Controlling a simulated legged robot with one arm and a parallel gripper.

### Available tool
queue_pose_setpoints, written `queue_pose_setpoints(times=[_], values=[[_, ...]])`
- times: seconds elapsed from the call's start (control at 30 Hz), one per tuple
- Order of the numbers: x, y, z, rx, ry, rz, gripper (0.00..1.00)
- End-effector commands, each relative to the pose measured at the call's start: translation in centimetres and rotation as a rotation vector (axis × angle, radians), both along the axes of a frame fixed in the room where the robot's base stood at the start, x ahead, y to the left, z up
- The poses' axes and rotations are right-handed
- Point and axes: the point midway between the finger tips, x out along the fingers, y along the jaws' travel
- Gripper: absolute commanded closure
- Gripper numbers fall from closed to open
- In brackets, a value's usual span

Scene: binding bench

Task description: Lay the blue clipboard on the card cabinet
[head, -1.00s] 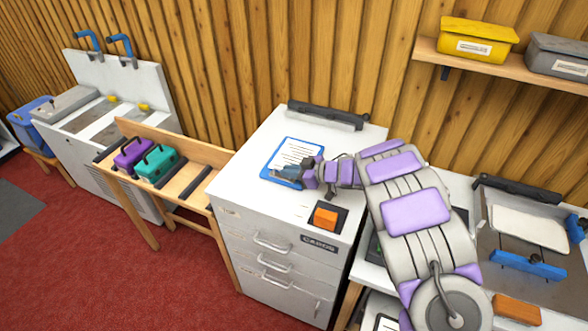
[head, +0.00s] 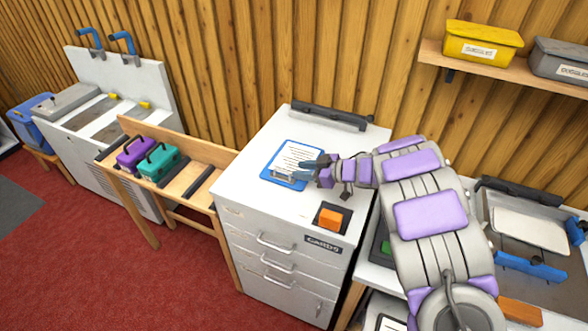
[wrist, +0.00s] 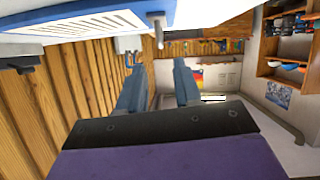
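The blue clipboard (head: 275,173) with white lined paper lies flat on the white top of the card cabinet (head: 250,182), left of the orange block. My gripper (head: 308,167) is just at the clipboard's right side, its fingertips overlapping the right edge in the head view. In the wrist view, my gripper (wrist: 159,68) shows two grey fingers spread apart with nothing between them. The clipboard (wrist: 75,28) fills the upper left there, clear of the fingers.
An orange block (head: 331,219) sits in a dark square near the cabinet's front right corner. A black bar (head: 330,117) runs along the back. A wooden table (head: 203,185) with purple and teal boxes stands left.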

Motion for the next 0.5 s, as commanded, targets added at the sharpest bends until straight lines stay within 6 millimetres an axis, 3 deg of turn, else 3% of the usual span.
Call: queue_pose_setpoints(times=[0.2,0.5], values=[[-1.5,-4.2,2.0,0.001,-0.001,-0.004,0.66],[-2.6,-6.3,2.8,0.001,0.0,0.0,0.66]])
